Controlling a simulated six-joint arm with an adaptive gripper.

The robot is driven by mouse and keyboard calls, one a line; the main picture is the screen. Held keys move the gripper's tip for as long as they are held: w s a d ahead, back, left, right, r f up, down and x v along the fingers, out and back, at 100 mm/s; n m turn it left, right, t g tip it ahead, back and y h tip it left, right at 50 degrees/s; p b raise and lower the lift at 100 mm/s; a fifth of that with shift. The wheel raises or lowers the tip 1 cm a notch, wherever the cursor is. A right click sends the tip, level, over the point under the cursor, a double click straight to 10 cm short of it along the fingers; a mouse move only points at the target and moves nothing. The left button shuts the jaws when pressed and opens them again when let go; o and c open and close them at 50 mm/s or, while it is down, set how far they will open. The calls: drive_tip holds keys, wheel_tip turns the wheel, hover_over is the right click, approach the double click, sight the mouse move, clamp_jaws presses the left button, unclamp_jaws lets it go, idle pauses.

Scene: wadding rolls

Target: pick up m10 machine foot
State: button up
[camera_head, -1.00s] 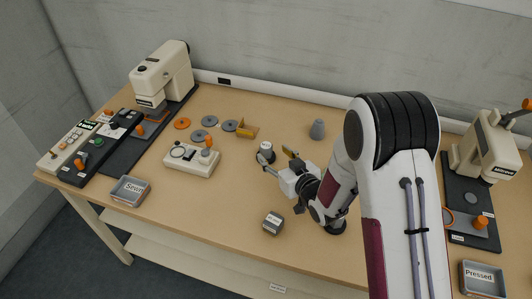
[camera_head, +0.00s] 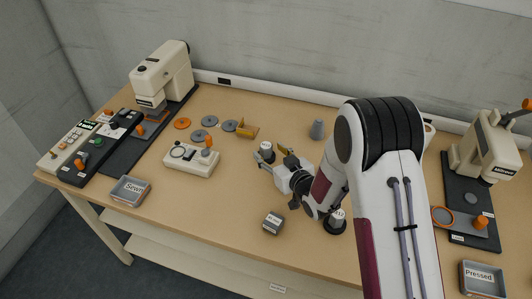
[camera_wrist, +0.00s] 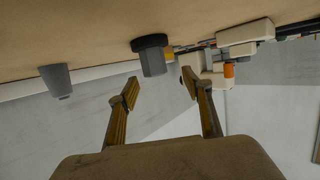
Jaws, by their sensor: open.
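A machine foot with a pale top (camera_head: 267,147) stands upright near the table's middle; I cannot read its label. The wrist view, which is upside down, shows its dark round base and grey body (camera_wrist: 153,60). My gripper (camera_head: 273,157) is open right at this foot. In the wrist view the fingertips (camera_wrist: 160,82) are spread, with the foot just beyond and between them; I see no contact. A second similar foot (camera_head: 336,222) with a dark base stands beside my arm, its label too small to read. I cannot tell for sure which is the M10.
A grey cone (camera_head: 317,130) stands behind my gripper. A small dark labelled block (camera_head: 273,223) lies in front. Machines stand at both ends of the table.

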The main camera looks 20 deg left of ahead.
sight(268, 149)
drive_tip(key=shift+w+f, duration=0.1)
idle(0.3)
drive_tip(key=shift+w+a+f, duration=0.25)
drive_tip(key=shift+w+a, duration=0.05)
drive_tip(key=shift+w, duration=0.2)
drive_tip(key=shift+w+a+f, duration=0.25)
drive_tip(key=shift+w+a, duration=0.05)
drive_tip(key=shift+w, duration=0.2)
drive_tip(key=shift+x, duration=1.3)
drive_tip(key=c, duration=1.3)
